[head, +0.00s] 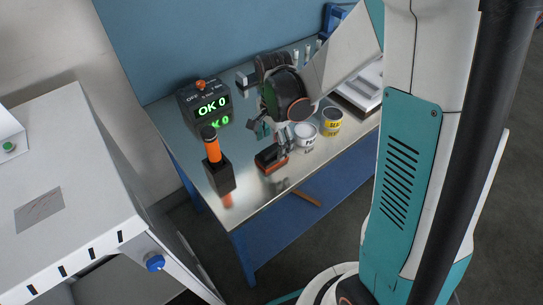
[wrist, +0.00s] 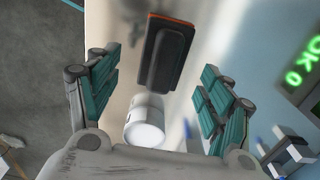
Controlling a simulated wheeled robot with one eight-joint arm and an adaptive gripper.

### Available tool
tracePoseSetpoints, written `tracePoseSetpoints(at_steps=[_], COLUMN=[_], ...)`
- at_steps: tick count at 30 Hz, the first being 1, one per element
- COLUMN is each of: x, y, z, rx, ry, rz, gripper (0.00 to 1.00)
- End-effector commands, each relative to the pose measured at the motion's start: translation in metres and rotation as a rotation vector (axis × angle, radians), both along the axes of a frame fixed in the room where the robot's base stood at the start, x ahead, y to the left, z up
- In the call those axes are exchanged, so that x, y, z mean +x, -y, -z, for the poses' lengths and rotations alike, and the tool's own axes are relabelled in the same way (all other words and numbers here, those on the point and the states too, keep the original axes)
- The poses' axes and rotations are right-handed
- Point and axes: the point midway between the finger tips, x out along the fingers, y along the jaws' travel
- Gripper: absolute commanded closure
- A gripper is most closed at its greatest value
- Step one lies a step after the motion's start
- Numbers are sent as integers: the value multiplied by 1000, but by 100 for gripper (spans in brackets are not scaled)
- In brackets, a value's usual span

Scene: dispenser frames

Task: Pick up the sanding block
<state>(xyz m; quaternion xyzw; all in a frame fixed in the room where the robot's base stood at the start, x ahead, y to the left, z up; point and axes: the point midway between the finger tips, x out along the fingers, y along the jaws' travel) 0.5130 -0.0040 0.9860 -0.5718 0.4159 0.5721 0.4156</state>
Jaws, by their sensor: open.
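The sanding block (head: 271,160), dark on top with an orange-red underside, lies on the metal bench near its front edge. In the wrist view the block (wrist: 168,55) shows upper middle, beyond the space between my fingers. My gripper (head: 270,132) is above and slightly behind the block in the head view. In the wrist view my gripper (wrist: 160,82) has its teal-padded fingers spread wide with nothing held between them. The block is apart from both fingers.
A white can (head: 305,134) and a yellow can (head: 332,121) stand right of the block. A black holder (head: 219,175) with an orange-handled tool stands left. A display box (head: 206,107) reading OK 0 sits behind. A white cylinder (wrist: 146,122) shows near my gripper's base.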

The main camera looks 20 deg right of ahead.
Motion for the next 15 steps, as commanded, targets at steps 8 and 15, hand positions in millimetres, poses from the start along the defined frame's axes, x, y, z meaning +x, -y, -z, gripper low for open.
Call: tracePoseSetpoints(at_steps=[8,15], x=[2,3], y=[-3,-4], z=[23,53], rx=[0,0], ry=[0,0], rz=[-1,0], gripper=[27,27])
